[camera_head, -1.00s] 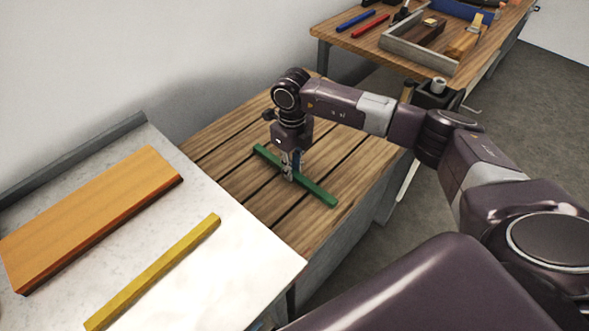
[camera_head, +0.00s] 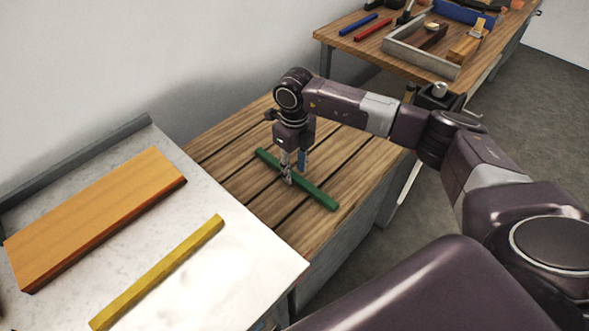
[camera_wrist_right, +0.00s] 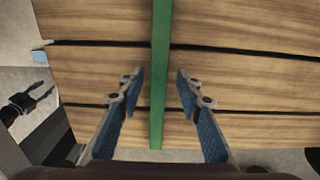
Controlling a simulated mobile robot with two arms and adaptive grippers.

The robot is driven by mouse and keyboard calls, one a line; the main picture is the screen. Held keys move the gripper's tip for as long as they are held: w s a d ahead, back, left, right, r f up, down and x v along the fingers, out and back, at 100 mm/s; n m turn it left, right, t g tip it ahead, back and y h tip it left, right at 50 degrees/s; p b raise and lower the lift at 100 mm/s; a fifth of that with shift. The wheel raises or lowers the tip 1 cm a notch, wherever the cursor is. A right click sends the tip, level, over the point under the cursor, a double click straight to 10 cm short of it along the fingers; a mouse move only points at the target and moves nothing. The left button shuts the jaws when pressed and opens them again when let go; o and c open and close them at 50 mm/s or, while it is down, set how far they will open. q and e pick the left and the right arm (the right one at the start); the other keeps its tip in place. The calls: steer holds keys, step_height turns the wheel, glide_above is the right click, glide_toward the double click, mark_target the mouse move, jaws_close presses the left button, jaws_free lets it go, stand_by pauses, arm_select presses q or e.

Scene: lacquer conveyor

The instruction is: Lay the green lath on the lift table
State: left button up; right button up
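The green lath (camera_head: 318,195) lies flat across the slats of a wooden slatted table (camera_head: 228,155), which I take to be the lift table. In the right wrist view the lath (camera_wrist_right: 160,70) runs upright through the middle. My right gripper (camera_head: 295,178) points down over the lath. In the right wrist view the fingers (camera_wrist_right: 155,75) are spread wide, one on each side of the lath with a clear gap to both. It holds nothing. My left gripper does not show in the head view.
A pale worktop (camera_head: 235,262) at the left carries an orange-brown board (camera_head: 95,215) and a yellow lath (camera_head: 160,270). A farther wooden bench (camera_head: 350,48) holds a grey tray (camera_head: 425,62) and tools. A dark forked shape (camera_wrist_right: 28,102) at the wrist view's left edge is unclear.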

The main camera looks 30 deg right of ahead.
mark_target(295, 175)
step_height(295, 175, up, 11)
steer(key=p, duration=0.6)
